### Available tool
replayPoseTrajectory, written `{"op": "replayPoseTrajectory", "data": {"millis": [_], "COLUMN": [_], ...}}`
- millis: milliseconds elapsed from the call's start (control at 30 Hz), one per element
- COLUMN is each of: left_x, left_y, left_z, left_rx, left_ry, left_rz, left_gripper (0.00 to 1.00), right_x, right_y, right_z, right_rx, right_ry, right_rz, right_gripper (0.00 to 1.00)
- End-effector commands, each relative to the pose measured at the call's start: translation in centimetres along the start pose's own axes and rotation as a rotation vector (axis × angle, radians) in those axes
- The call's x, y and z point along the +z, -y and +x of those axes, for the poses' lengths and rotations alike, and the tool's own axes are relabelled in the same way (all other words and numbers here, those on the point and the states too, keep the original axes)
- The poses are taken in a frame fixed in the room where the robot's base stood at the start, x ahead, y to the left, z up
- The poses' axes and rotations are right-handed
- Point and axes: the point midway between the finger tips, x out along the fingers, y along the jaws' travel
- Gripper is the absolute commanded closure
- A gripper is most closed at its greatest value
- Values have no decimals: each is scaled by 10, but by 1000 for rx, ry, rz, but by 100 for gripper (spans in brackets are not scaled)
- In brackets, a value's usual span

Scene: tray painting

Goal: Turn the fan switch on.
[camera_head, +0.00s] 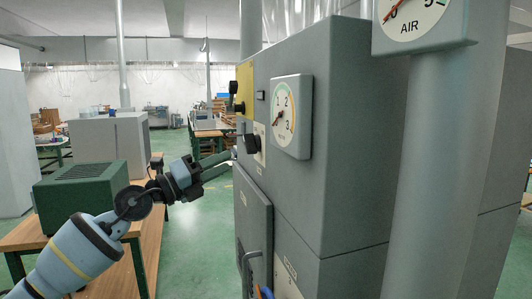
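A black rotary switch (250,144) sticks out from a pale plate (261,145) on the narrow front of the grey machine cabinet. It looks like the fan switch, but its label is too small to read. My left gripper (231,162) reaches in from the left, just left of and slightly below the switch. Its two dark green fingers are spread apart with nothing seen between them. Whether a fingertip touches the switch cannot be told. My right gripper is not in view.
Above the switch is a yellow panel (244,89) with black controls. A round gauge (292,116) is on the cabinet side; an AIR gauge (418,22) tops a grey post. A cabinet door with a handle (247,262) is below. A wooden table (148,247) holds a green box (82,197).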

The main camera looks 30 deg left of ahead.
Motion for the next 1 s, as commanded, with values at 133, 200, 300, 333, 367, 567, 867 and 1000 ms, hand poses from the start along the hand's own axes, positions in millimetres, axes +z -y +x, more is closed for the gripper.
{"op": "replayPoseTrajectory", "data": {"millis": [133, 200, 300, 333, 367, 567, 867, 1000], "left_x": [14, 15, 15, 15, 15, 17, 17, 16], "left_y": [9, 10, 10, 10, 10, 13, 12, 10], "left_z": [-1, -1, 0, 1, 3, 22, 62, 73], "left_rx": [4, 5, 4, 3, 3, -1, 0, 2], "left_ry": [9, 10, 10, 11, 11, 13, 13, 11], "left_rz": [54, 57, 55, 55, 55, 52, 52, 51], "left_gripper": [64, 64, 64, 64, 64, 64, 64, 64], "right_x": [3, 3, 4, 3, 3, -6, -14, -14], "right_y": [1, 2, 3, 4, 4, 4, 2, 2], "right_z": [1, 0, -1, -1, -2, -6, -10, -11], "right_rx": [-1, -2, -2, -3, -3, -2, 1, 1], "right_ry": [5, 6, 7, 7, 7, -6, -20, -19], "right_rz": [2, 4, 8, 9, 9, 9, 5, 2], "right_gripper": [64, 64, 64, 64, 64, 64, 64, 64]}}
